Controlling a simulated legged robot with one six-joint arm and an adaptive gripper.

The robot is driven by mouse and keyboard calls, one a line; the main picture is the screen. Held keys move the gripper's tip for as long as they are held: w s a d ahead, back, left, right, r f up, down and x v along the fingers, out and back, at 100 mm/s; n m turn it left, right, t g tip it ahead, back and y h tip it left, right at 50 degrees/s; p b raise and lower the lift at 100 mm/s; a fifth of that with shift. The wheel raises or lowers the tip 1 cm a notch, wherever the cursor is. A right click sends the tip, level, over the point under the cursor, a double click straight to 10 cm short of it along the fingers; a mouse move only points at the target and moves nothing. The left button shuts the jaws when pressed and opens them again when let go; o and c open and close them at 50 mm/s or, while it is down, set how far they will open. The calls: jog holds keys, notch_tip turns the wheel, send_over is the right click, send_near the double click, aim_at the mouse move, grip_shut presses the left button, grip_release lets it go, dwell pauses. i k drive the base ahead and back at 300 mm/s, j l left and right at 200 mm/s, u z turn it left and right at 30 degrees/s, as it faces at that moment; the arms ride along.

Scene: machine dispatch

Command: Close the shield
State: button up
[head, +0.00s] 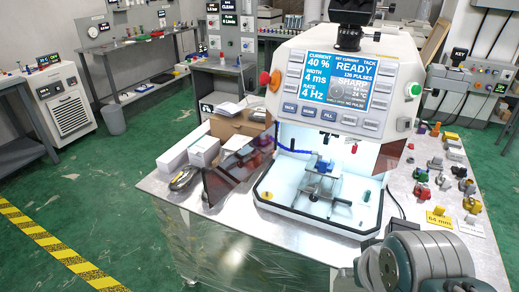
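A white bench machine (350,55) with a lit blue screen stands on the metal table; the screen reads READY. A dark red tinted panel (222,185), apparently the shield, stands out at the left of the machine's chamber. The chamber front (310,185) is uncovered, and the lit inside shows a small stage (318,183) with a blue piece on it. Another reddish tinted piece (388,157) shows at the right side of the opening. A grey-green arm link (430,258) of mine fills the lower right corner. My gripper fingers do not show.
White boxes (204,150), a cardboard box (238,124) and a grey rounded item (185,178) lie left of the panel. Several small coloured parts and a yellow 64 mm tag (439,218) lie right. Green floor is open at left, with yellow-black tape (55,248).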

aim_at(219, 181)
jog(key=j+z, duration=0.35)
jog(key=i+j+z, duration=0.1)
jog(key=j+z, duration=0.4)
jog(key=z, duration=0.15)
jog(key=j, duration=0.5)
jog(key=k+j+z, duration=0.15)
jog(key=j, duration=0.3)
jog(key=k+j, duration=0.1)
jog(key=j, duration=0.4)
jog(key=k+j+z, duration=0.1)
jog(key=j, duration=0.35)
